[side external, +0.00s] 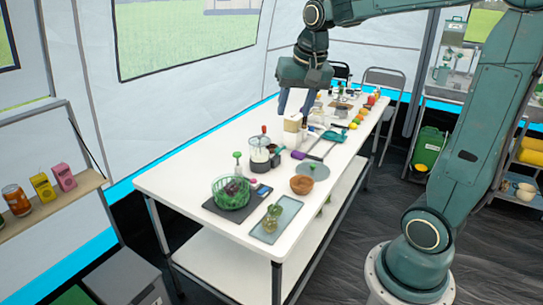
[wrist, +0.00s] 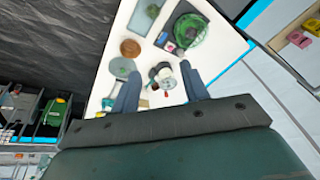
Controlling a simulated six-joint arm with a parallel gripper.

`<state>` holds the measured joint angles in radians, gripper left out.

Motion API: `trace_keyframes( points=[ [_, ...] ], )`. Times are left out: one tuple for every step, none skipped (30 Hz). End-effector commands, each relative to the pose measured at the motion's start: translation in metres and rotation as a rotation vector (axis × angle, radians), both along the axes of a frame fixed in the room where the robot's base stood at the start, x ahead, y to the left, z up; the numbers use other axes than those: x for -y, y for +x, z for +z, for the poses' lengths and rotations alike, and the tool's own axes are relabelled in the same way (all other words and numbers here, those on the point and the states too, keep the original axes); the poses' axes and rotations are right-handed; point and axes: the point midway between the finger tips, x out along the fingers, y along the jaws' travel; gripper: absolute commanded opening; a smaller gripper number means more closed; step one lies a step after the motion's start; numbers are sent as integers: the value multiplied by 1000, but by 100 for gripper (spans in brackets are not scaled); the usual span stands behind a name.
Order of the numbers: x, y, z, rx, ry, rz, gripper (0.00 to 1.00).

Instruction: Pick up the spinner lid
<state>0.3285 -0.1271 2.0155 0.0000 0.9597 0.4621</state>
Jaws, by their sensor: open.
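My gripper (side external: 295,108) is open and empty, pointing down, above the middle of the table and farther back than the disc.
A glass tray (side external: 276,221) holds green items at the front edge. A white block (side external: 292,130) stands below my gripper. Many small items crowd the table's far half.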

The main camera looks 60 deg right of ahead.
Motion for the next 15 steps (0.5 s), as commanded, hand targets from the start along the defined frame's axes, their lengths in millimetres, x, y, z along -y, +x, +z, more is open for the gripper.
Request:
trace_keyframes(
  points=[
    [12, 9, -4, -12, 13, -50, 45],
    [19, 14, -6, -17, 19, -78, 45],
    [27, 20, -9, -24, 27, -115, 45],
    [34, 24, -12, -30, 35, -144, 45],
    [41, 29, -14, -34, 42, -171, 45],
    [50, 34, -18, -41, 51, -210, 45],
    [57, 38, -21, -46, 56, -238, 45],
    [64, 42, -24, -51, 64, -266, 45],
    [74, 46, -29, -58, 72, -305, 45],
    [81, 50, -32, -62, 79, -331, 45],
    [88, 53, -36, -67, 85, -361, 45],
    [98, 57, -41, -74, 94, -398, 45],
    [106, 60, -45, -77, 100, -427, 45],
    [114, 62, -50, -83, 107, -456, 45],
    [124, 65, -56, -89, 114, -493, 45]
  ],
)
